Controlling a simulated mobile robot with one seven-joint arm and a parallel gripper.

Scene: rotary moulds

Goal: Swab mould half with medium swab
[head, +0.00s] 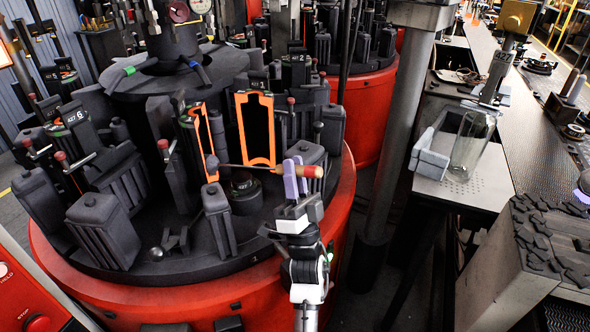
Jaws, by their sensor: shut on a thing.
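My gripper (297,178), with pale purple fingers, is shut on the swab (313,171) by its red-brown handle, above the front right of the rotary table. The swab's thin shaft points left, roughly level, and its dark head (212,166) appears beside the orange-edged left mould half (203,140). I cannot tell whether the head touches that half. Another dark mould half with an orange edge (270,130) stands upright and open to the right, behind the shaft. The swab's size cannot be judged from this view.
The round black table (190,262) on a red base carries several dark upright mould blocks and red-knobbed levers. A grey column (397,120) stands right of my arm. Farther right, a glass jar (470,145) stands on a metal shelf (460,185). A red control box (30,290) is at lower left.

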